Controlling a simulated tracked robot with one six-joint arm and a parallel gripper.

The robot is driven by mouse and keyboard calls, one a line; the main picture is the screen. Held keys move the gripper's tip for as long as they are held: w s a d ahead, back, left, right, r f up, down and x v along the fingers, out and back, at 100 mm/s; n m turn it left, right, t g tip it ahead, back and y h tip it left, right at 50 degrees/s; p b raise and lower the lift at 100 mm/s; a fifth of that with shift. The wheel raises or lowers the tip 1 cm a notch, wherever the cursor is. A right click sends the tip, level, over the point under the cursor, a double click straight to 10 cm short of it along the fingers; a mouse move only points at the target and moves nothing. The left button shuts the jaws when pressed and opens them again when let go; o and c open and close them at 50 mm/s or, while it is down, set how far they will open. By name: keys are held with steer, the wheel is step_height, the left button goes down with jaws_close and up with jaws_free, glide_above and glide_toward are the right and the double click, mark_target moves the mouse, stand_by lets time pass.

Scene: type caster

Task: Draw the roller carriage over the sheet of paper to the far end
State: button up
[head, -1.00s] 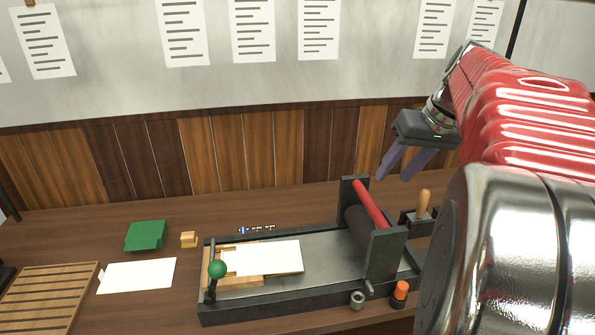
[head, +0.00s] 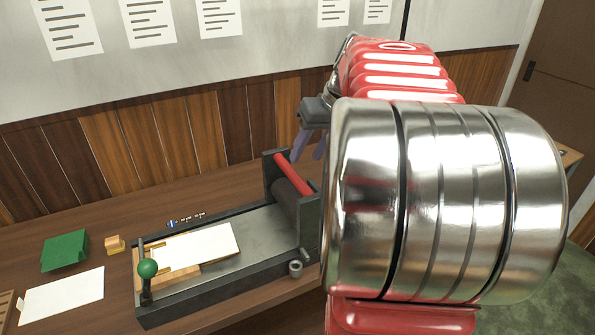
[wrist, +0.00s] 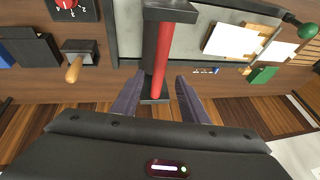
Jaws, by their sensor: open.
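The roller carriage (head: 311,222) has dark end plates, a red bar (head: 293,174) and a dark roller. It stands at the right part of the press bed (head: 262,238). A white sheet of paper (head: 207,245) lies on the bed's left part, over a wooden block. My gripper (head: 308,148) is above and behind the carriage in the head view, partly hidden by my arm. In the wrist view my gripper (wrist: 157,88) is open, with its purple fingers on either side of the red bar (wrist: 160,75) and nothing held. I cannot tell how far above the bar the fingers are.
A green-knobbed lever (head: 147,270) stands at the bed's left end. A green block (head: 64,252), a small wooden block (head: 115,245) and another white sheet (head: 62,296) lie to the left. A wooden-handled tool (wrist: 76,66) is beside the press.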

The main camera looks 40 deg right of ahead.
mark_target(296, 173)
steer(key=x, duration=0.8)
steer(key=shift+f, duration=0.2)
steer(key=shift+c, duration=0.6)
jaws_close()
steer(key=shift+d, duration=0.1)
